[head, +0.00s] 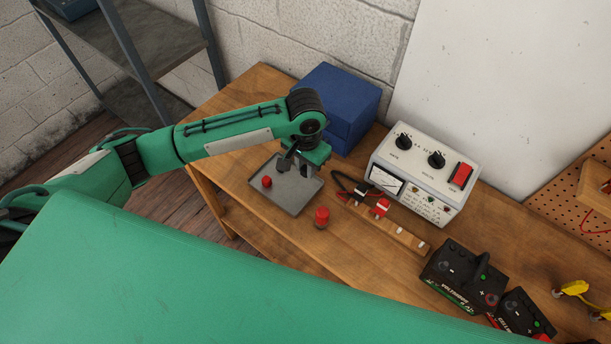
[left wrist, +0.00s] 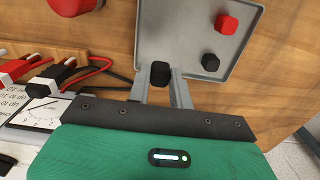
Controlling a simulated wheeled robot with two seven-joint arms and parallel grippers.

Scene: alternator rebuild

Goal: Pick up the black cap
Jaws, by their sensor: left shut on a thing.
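My left gripper (head: 302,168) reaches down over a grey metal tray (head: 287,208) on the wooden bench. In the left wrist view, a black cap (left wrist: 160,74) sits between the fingertips of the gripper (left wrist: 161,84), which is shut on it. I cannot tell whether it is clear of the tray floor. A second black cap (left wrist: 210,62) lies in the tray (left wrist: 186,30), beside the gripper. A red cap (left wrist: 227,24) lies further off in the tray; it also shows in the head view (head: 267,182). The arm partly hides the tray's back. My right gripper is out of view.
A red cylinder (head: 322,217) stands right of the tray. A blue box (head: 345,100) stands behind it. Red and black clips (head: 380,208) and a wooden strip (head: 402,238) lie before a white meter box (head: 425,170). Black batteries (head: 460,274) stand at the right.

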